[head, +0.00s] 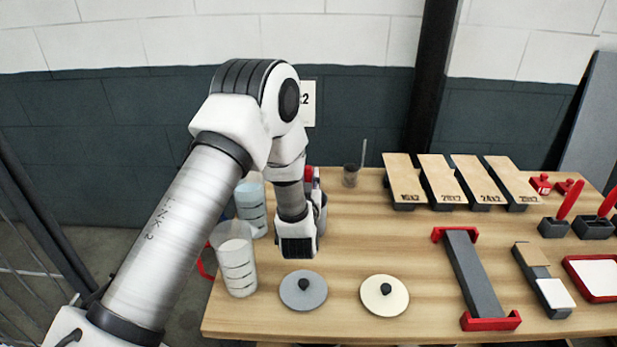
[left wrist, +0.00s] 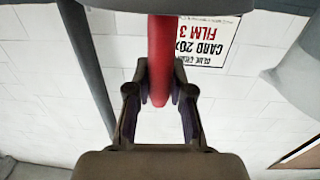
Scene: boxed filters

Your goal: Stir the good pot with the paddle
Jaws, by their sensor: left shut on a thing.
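My left arm reaches over the left part of the table in the head view, and its wrist hides most of the left gripper. In the left wrist view, my left gripper (left wrist: 159,90) is shut on the red handle of the paddle (left wrist: 160,60). A bit of red, probably this handle, shows behind the wrist in the head view (head: 309,175). The paddle's lower end is hidden. A grey vessel (head: 320,208) is partly hidden behind the wrist. A marked pot with pale contents (head: 236,268) and a bluish one (head: 251,208) stand left of it. Which is the good pot I cannot tell.
A grey lid (head: 303,291) and a cream lid (head: 385,295) lie at the front. A small cup (head: 351,178) with a rod stands behind. Several boards, a red-ended grey stand (head: 470,275) and a red tray (head: 597,277) occupy the right. The table centre is clear.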

